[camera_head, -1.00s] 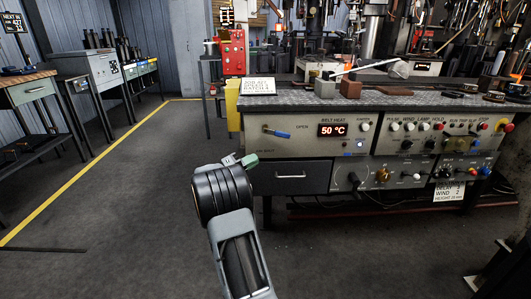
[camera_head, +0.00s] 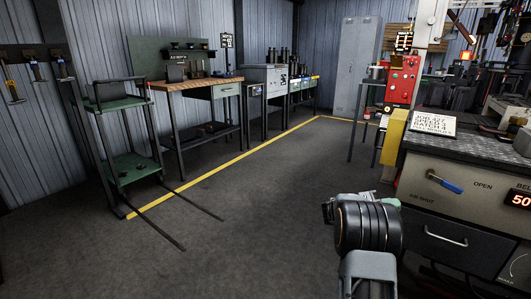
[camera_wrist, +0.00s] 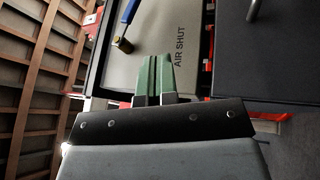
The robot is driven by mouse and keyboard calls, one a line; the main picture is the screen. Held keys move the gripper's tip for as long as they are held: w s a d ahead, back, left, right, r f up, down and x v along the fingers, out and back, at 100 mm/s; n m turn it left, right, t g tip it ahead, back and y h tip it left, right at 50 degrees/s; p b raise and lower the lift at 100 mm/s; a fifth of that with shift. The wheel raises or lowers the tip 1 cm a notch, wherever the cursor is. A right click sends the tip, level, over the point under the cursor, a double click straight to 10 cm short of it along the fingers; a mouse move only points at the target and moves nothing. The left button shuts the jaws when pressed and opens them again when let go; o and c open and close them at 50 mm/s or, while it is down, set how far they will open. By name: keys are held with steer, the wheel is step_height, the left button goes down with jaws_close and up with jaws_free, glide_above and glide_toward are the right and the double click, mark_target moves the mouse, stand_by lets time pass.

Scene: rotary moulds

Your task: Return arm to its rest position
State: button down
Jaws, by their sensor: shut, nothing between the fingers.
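My gripper (camera_wrist: 153,76) shows in the wrist view with its two green fingers side by side and shut, nothing between them. Beyond the fingers is a grey panel (camera_wrist: 160,40) marked AIR SHUT, with a blue lever handle (camera_wrist: 130,10) at the upper left. In the head view my arm's dark ringed wrist (camera_head: 368,226) is raised at the lower right, in front of the floor and left of the console (camera_head: 440,205). The fingers are mostly hidden there. The console's blue-handled lever (camera_head: 445,185) points toward OPEN.
A red control box (camera_head: 402,80) and a yellow post (camera_head: 393,138) stand beside the console. A green cart (camera_head: 130,168) and a wooden-topped bench (camera_head: 195,84) stand at the left wall. A yellow line (camera_head: 235,163) crosses the floor. The middle floor is clear.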

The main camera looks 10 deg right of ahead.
steer(key=s+a+r+n+t+y+p, duration=0.1)
steer(key=s+a+r+t+y+p, duration=0.25)
steer(key=r+p, duration=0.6)
steer(key=s+a+r+n+t+y+p, duration=0.1)
steer(key=s+a+r+t+y+p, duration=0.2)
steer(key=a+r+y+p, duration=0.2)
steer(key=s+a+r+n+t+y+p, duration=0.2)
steer(key=a+r+y+p, duration=0.3)
steer(key=a+r+p, duration=0.4)
steer(key=s+a+r+n+t+y+p, duration=0.2)
steer(key=s+a+r+t+y+p, duration=0.2)
steer(key=a+p, duration=0.9)
steer(key=s+a+r+y, duration=0.1)
steer(key=a+r+y, duration=0.1)
steer(key=a, duration=0.3)
steer(key=shift+a+r, duration=0.25)
steer(key=shift+r, duration=0.65)
steer(key=shift+a, duration=0.1)
